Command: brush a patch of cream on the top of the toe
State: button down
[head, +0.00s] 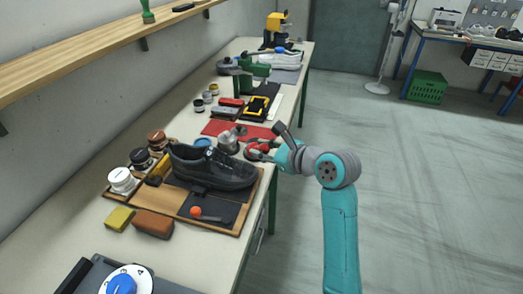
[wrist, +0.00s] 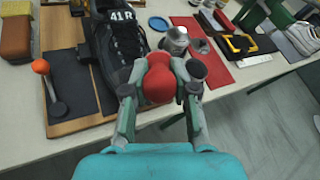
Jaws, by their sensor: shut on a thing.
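The black shoe (head: 215,168) rests on a wooden board (head: 172,203), toe to the right. The wrist view shows its laced front and "41R" label (wrist: 122,15), with my left finger beside the toe. My gripper (head: 262,150) is at the table's front edge, just beyond the toe. In the wrist view its fingers (wrist: 158,92) are closed on a rounded red thing (wrist: 158,80), which also shows in the head view (head: 256,152). Its lower end is hidden, so I cannot tell whether it touches anything. No cream patch can be made out on the toe.
A metal can (head: 228,143) and blue tin (head: 202,142) stand behind the shoe, near a red mat (head: 222,127). Several jars (head: 121,179) stand left. An orange-knobbed tool (head: 197,212) and brown block (head: 153,223) lie in front. Floor is free at right.

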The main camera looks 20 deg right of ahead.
jog(key=shift+r, duration=0.1)
jog(key=shift+s+d+r, duration=0.2)
jog(key=shift+d+r, duration=0.1)
jog(key=shift+r, duration=0.35)
jog(key=shift+s+d+r, duration=0.15)
jog(key=shift+d+r, duration=0.1)
jog(key=shift+r, duration=0.35)
jog(key=shift+f, duration=0.1)
jog(key=w+a+f, duration=0.2)
jog(key=a+f, duration=0.1)
jog(key=f, duration=0.4)
jog(key=shift+a+h, duration=0.2)
jog(key=shift+h, duration=0.1)
jog(key=shift+w+a+f, duration=0.1)
jog(key=shift+a+f, duration=0.1)
jog(key=shift+f, duration=0.1)
dwell(0.7)
